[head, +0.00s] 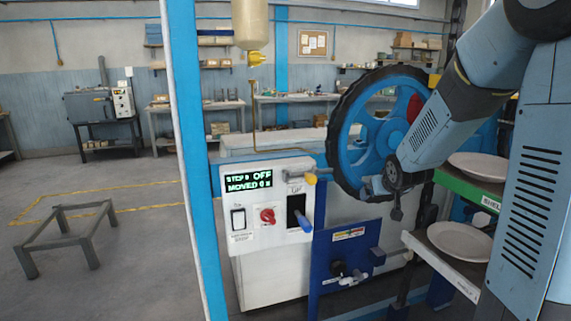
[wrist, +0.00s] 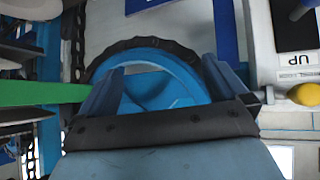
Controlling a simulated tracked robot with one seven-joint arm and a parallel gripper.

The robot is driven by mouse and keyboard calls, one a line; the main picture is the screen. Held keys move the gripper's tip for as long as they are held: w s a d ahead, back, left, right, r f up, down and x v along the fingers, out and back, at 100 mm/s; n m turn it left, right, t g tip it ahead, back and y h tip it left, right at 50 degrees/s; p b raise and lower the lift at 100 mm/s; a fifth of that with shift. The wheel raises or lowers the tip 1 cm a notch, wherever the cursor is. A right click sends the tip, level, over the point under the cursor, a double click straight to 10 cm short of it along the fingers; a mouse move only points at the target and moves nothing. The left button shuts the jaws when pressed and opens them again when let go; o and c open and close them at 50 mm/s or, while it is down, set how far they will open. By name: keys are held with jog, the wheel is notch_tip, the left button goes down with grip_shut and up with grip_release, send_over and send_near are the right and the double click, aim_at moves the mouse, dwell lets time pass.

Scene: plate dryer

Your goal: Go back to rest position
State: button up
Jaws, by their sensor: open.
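My gripper (wrist: 163,82) is open in the wrist view, with its two fingers apart and nothing between them. Behind the fingers is the big blue wheel (wrist: 160,55) with a dark toothed rim. In the head view my arm comes in from the upper right, and its end is in front of the right part of the wheel (head: 347,140). The fingertips are hard to make out there, and I cannot tell whether they touch the wheel.
A white control box (head: 262,225) with a lit display, red knob and blue lever stands left of the wheel. Pale plates (head: 460,240) sit on shelves at right. A blue post (head: 186,150) stands at left. A low metal frame (head: 65,235) is on open floor.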

jog(key=s+a+r+g, duration=0.1)
jog(key=s+r, duration=0.2)
jog(key=s, duration=0.7)
jog(key=s+a+r+g, duration=0.1)
jog(key=s+r, duration=0.3)
jog(key=s, duration=0.7)
jog(key=s+a+r+g, duration=0.2)
jog(key=s+r, duration=0.2)
jog(key=s, duration=0.7)
jog(key=shift+a+m+y, duration=0.3)
jog(key=shift+m, duration=0.1)
jog(key=shift+r, duration=0.1)
jog(key=shift+c, duration=0.3)
